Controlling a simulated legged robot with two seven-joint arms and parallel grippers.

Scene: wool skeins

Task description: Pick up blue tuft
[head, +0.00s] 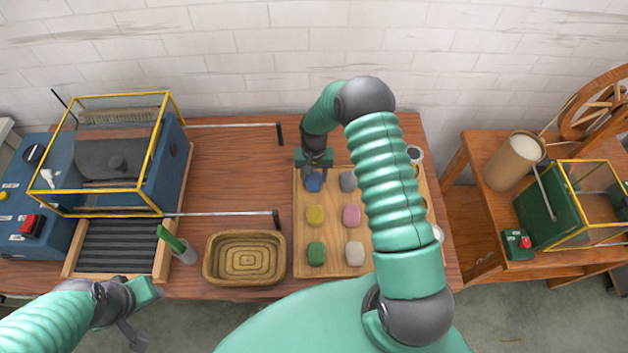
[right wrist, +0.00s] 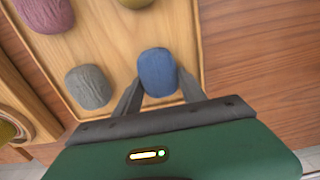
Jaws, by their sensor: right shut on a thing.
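The blue tuft (head: 313,182) lies at the top left of a wooden tray (head: 333,274) in the head view. My right gripper (head: 314,163) reaches down over it from the far side. In the right wrist view the blue tuft (right wrist: 158,72) sits between the two fingers of my right gripper (right wrist: 155,88), which is shut on it. The tuft appears to be at tray level; I cannot tell whether it is lifted. My left gripper (head: 140,315) is at the lower left, in front of the table and empty; its finger opening is unclear.
A grey tuft (head: 348,181) lies right of the blue one; yellow (head: 314,216), pink (head: 351,215), green (head: 316,253) and cream (head: 354,252) tufts lie nearer. A blue machine (head: 172,165) stands farther left.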

